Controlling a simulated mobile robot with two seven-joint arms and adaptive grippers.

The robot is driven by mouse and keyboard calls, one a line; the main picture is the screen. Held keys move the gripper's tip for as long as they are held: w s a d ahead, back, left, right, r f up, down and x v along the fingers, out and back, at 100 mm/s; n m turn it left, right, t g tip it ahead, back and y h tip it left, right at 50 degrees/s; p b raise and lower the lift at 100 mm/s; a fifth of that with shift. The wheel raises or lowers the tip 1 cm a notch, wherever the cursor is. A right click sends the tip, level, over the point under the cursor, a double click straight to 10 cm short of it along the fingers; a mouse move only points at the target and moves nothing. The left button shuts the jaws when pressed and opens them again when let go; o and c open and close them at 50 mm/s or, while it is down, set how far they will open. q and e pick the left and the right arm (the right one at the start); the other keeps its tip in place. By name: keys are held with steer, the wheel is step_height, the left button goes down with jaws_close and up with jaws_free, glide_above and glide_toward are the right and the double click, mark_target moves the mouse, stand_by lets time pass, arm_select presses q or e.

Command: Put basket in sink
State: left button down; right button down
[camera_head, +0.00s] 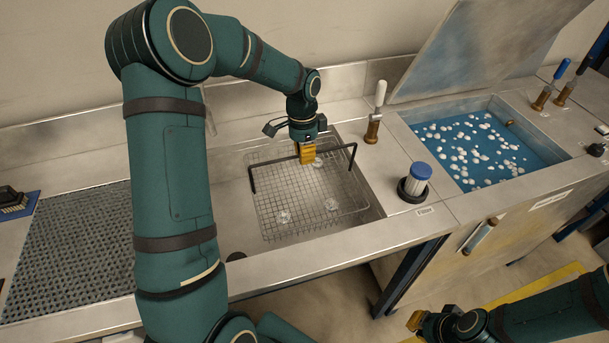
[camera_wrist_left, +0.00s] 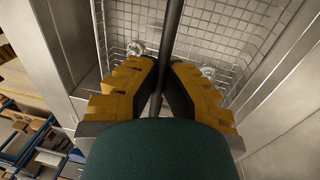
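The wire basket (camera_head: 300,222) is within the opening of the steel sink (camera_head: 372,212) in the middle of the bench. I cannot tell whether its bottom touches the sink floor. Its black handle (camera_head: 275,157) stands up across it. My left gripper (camera_head: 306,158) is over the basket at the handle's middle. In the left wrist view, the handle (camera_wrist_left: 172,25) runs between the yellow-and-black fingers of my left gripper (camera_wrist_left: 166,75), which are closed in on it. Small clear pieces (camera_head: 331,204) lie in the basket. My right gripper (camera_head: 416,320) is low at the right, away from the bench; its opening is unclear.
A blue bath with white floating balls (camera_head: 470,150) and a raised lid (camera_head: 480,45) is to the right. A blue-capped container (camera_head: 416,178) and a white-handled tool (camera_head: 377,110) stand beside the sink. A grey textured mat (camera_head: 75,245) lies to the left.

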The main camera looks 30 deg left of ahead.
arm_select(q)
steer(key=shift+f+b, duration=0.45)
steer(key=shift+f, duration=3.1)
steer(key=c, duration=1.1)
jaws_free()
steer(key=shift+c, duration=0.2)
step_height(320, 180, up, 12)
steer(key=a+p, duration=0.1)
steer(key=p, duration=0.1)
steer(key=shift+w, duration=0.45)
